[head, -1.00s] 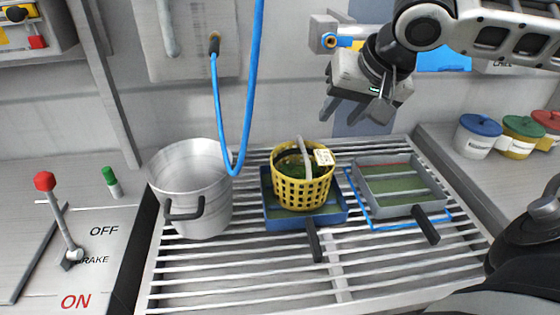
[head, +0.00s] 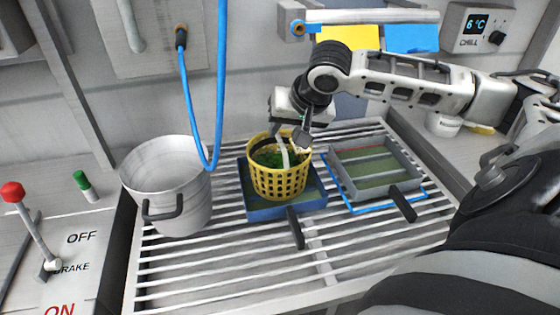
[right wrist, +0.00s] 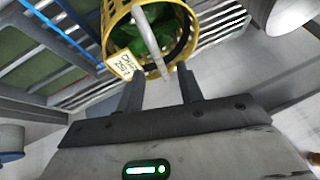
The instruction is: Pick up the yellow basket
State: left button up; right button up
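The yellow basket (head: 283,184), a lattice tub with green leaves inside, stands upright in the blue tray (head: 262,214). Its pale handle (right wrist: 150,42) arches over the leaves, and a label tag (right wrist: 121,65) hangs at the rim. My right gripper (head: 288,134) is just above and behind the basket's rim in the head view. In the right wrist view its two fingers (right wrist: 159,76) are apart and empty, with the handle just beyond and between the tips. Contact with the handle cannot be told. My left gripper is not in view.
A metal pot (head: 170,190) stands left of the basket, with a blue hose (head: 190,105) hanging over it. A grey tray (head: 377,190) with a black handle lies to the right on the slatted rack (head: 200,275). A red-knobbed lever (head: 32,225) is far left.

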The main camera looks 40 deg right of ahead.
jog(key=shift+x, duration=1.4)
grip_shut()
jog(key=shift+w+r, duration=0.1)
